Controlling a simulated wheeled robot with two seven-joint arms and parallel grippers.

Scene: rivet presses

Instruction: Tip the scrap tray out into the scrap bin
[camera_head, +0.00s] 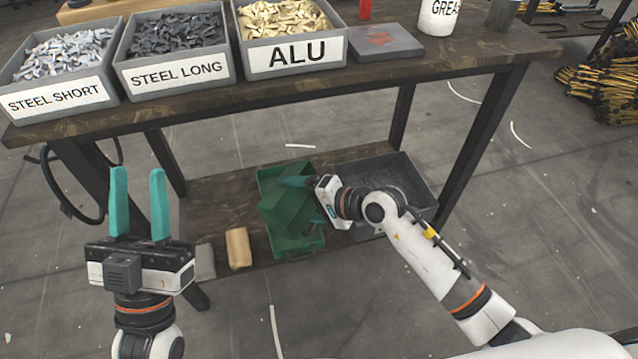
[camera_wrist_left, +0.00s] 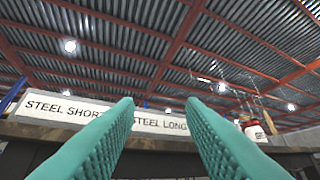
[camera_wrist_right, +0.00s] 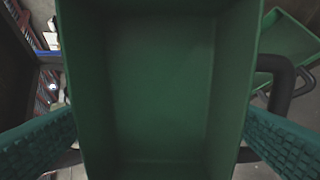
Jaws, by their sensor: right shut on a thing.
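My right gripper (camera_head: 307,203) is low over the under-shelf, shut on a green tray (camera_head: 284,212) that is tilted. In the right wrist view the tray (camera_wrist_right: 160,85) fills the middle between my fingers, and its inside looks bare. Another green container (camera_head: 304,245) stands below it on the shelf, partly hidden by the held tray. A dark grey bin (camera_head: 428,208) stands to its right, partly behind my right arm. I cannot tell which of the two is the scrap bin. My left gripper (camera_head: 138,175) is open and empty, pointing up in front of the bench's left side.
The workbench (camera_head: 430,87) carries bins marked STEEL SHORT (camera_head: 60,97), STEEL LONG (camera_head: 175,73) and ALU (camera_head: 295,55). A tan block (camera_head: 238,248) lies left of the green container. Bench legs (camera_head: 480,145) flank the shelf. The front floor is mostly clear.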

